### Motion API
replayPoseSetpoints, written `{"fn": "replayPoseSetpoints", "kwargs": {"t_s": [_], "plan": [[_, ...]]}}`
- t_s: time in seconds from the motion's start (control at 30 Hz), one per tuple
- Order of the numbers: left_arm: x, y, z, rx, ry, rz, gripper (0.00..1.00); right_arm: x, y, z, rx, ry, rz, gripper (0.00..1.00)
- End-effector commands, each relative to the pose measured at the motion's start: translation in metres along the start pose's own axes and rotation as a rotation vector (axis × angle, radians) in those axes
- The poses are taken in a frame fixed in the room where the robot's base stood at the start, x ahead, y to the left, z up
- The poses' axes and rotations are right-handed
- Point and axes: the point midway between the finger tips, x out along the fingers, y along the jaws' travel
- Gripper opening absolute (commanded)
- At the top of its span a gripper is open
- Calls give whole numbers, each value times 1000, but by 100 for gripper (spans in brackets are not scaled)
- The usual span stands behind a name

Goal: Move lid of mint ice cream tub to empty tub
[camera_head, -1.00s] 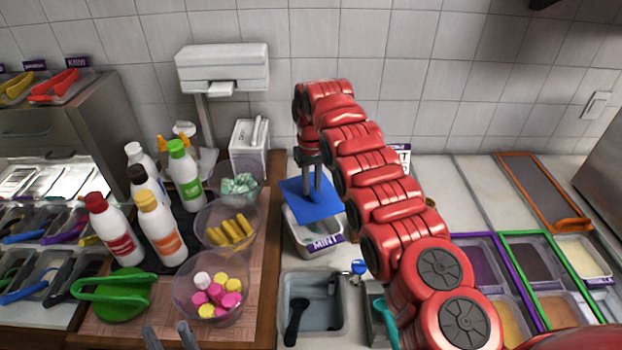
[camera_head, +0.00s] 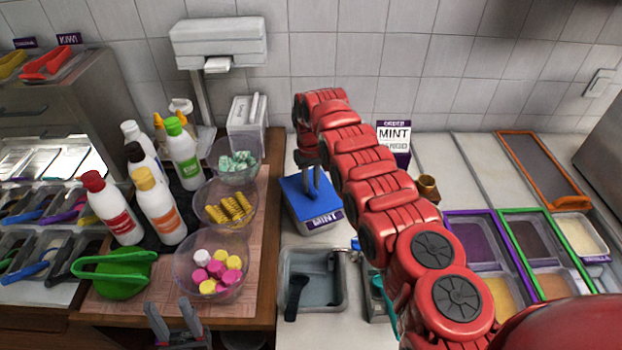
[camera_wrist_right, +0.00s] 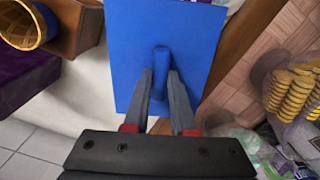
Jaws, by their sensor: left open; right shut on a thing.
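The blue square lid (camera_head: 296,190) lies over the tub labelled MINT (camera_head: 325,221) left of my right arm. Whether it is fully seated I cannot tell. My right gripper (camera_head: 314,184) is above the lid, shut on its upright handle. The right wrist view shows the fingers (camera_wrist_right: 160,80) on either side of the blue handle (camera_wrist_right: 160,58), with the flat lid (camera_wrist_right: 190,25) beyond. The lid hides the inside of the tub. My left gripper (camera_head: 175,325) is open and empty at the bottom, in front of the wooden board.
Bowls of toppings, such as the yellow twists (camera_head: 228,208), stand on the wooden board at left. A purple-framed tub (camera_head: 470,240) and a green-framed one (camera_head: 530,240) are at right. An order sign (camera_head: 393,135) reads MINT.

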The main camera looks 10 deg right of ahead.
Motion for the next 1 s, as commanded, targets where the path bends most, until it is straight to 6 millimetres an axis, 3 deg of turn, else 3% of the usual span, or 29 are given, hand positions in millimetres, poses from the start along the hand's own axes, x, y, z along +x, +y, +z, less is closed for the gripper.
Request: {"fn": "replayPoseSetpoints", "kwargs": {"t_s": [0.3,0.33,0.53,0.83,1.0], "plan": [[-1,0,0,0,0,0,50,3,0,0,0,0,0,0],[-1,0,0,0,0,0,50,3,0,0,0,0,0,26],[-1,0,0,0,0,0,50,3,0,0,0,-1,0,59],[-2,0,0,0,0,0,50,2,0,0,0,0,0,59],[-8,0,1,0,0,0,50,-15,0,0,0,1,-1,59]]}}
